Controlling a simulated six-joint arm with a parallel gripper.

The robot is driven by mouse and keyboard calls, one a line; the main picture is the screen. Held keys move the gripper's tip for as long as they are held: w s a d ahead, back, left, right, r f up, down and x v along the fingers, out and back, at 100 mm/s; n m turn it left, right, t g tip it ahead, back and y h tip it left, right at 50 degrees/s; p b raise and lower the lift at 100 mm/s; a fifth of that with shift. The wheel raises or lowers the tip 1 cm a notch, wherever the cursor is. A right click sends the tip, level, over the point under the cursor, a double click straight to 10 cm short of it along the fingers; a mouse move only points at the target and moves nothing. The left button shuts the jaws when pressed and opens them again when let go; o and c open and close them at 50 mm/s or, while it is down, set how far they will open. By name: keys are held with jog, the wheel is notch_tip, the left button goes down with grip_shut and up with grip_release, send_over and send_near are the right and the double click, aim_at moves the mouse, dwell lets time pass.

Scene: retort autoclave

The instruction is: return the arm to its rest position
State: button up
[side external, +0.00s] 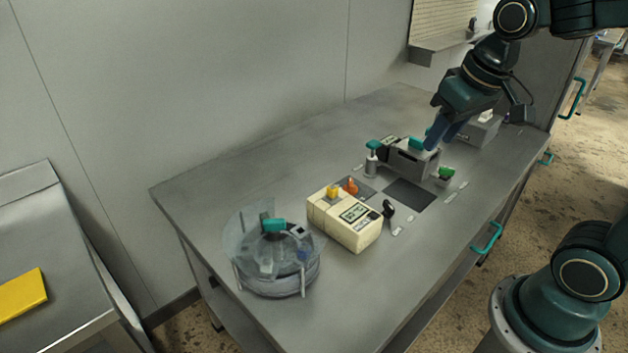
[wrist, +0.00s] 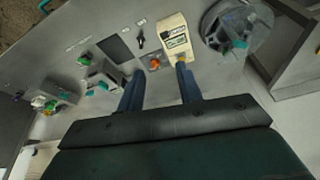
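My gripper (side external: 436,138) hangs over the far part of the steel bench in the side view, pointing down and left. Its blue fingers lie over or in front of a grey box with a teal handle (side external: 412,157); I cannot tell how large the gap is. In the wrist view the two fingers of the gripper (wrist: 160,70) stand well apart with nothing between them. Beyond their tips show a cream control box (wrist: 174,38) and an orange knob (wrist: 154,63).
The steel bench (side external: 240,170) also carries a round clear-covered vessel (side external: 277,270), a black lever (side external: 388,209), a dark square plate (side external: 409,195), a green button (side external: 446,171) and a second grey box (side external: 482,130). A wall backs the bench. Its left rear surface is clear.

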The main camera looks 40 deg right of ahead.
jog(key=s+a+n+t, duration=0.1)
jog(key=s+a+n, duration=0.1)
jog(key=s, duration=0.6)
jog(key=shift+s+a+r+t, duration=0.3)
jog(key=shift+a+r+t, duration=0.1)
jog(key=shift+r, duration=0.05)
dwell(0.8)
